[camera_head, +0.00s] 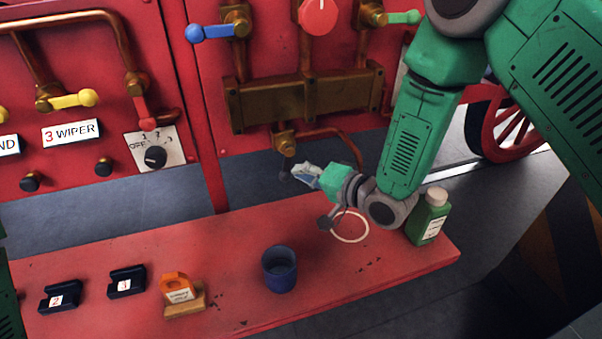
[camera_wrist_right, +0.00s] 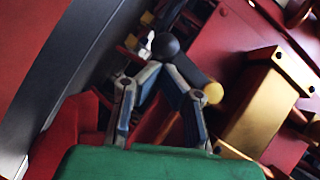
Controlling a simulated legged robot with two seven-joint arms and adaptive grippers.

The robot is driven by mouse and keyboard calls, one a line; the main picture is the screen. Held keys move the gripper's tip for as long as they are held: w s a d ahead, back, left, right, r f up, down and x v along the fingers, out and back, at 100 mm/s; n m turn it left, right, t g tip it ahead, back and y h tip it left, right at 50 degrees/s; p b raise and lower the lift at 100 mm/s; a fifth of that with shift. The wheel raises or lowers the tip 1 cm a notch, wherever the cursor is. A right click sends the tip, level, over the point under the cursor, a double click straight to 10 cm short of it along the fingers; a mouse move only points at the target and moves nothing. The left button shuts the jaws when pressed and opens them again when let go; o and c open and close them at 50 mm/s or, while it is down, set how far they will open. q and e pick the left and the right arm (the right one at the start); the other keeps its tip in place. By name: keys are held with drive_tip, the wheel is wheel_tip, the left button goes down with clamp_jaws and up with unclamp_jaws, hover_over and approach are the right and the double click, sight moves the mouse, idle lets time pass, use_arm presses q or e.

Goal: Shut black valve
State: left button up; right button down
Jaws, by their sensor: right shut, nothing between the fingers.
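The black valve's lever (camera_head: 284,172) hangs below a brass fitting (camera_head: 285,143) under the brass manifold. Its round black knob (camera_wrist_right: 166,46) and dark arm show in the right wrist view, with the arm running to a brass pivot (camera_wrist_right: 213,93). My right gripper (camera_head: 297,171) is shut and empty just right of the lever's lower end. In the right wrist view its fingertips (camera_wrist_right: 150,62) meet close beside the knob; I cannot tell whether they touch it. My left gripper is not in view.
A blue lever (camera_head: 211,32), a red knob (camera_head: 318,15) and a green lever (camera_head: 404,18) sit above the brass manifold (camera_head: 305,95). On the red bench (camera_head: 225,235) stand a blue cup (camera_head: 279,270), a green bottle (camera_head: 429,217) and an orange block (camera_head: 177,287). Open bench lies between the cup and panel.

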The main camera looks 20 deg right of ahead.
drive_tip(key=a+r+m+t+b, duration=0.1)
drive_tip(key=a+m+t+b, duration=0.2)
drive_tip(key=m+b, duration=0.4)
drive_tip(key=a+r+m+t+y+b, duration=0.1)
drive_tip(key=a+m+t+b, duration=0.3)
drive_tip(key=m+b, duration=0.4)
drive_tip(key=shift+s+r+t+b, duration=0.2)
drive_tip(key=shift+t+b, duration=0.4)
drive_tip(key=shift+b, duration=0.5)
drive_tip(key=shift+r, duration=0.15)
